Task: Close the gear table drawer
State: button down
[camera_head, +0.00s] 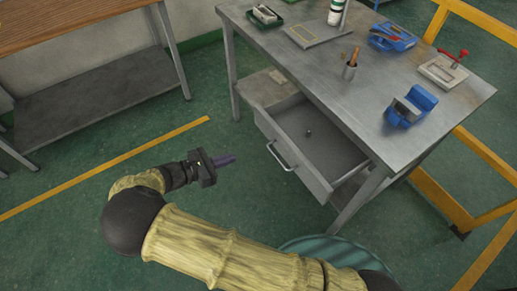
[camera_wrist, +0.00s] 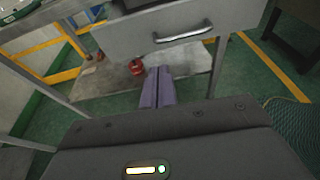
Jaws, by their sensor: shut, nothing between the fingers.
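The grey metal gear table (camera_head: 335,55) stands at the upper right in the head view. Its drawer (camera_head: 318,145) is pulled open toward my arm, with a curved metal handle (camera_head: 280,157) on its front. A small dark object (camera_head: 308,133) lies inside the drawer. My gripper (camera_head: 228,159) is to the left of the drawer front, apart from the handle, with its purple fingers shut and empty. In the wrist view the fingers (camera_wrist: 158,88) appear just below the drawer front (camera_wrist: 150,27) and its handle (camera_wrist: 183,33).
Yellow railing (camera_head: 465,170) stands at the right. A wooden-topped bench (camera_head: 70,25) is at the left.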

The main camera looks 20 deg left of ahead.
jog(key=x, duration=1.1)
jog(key=shift+w+d+p, duration=0.2)
jog(key=shift+p, duration=0.25)
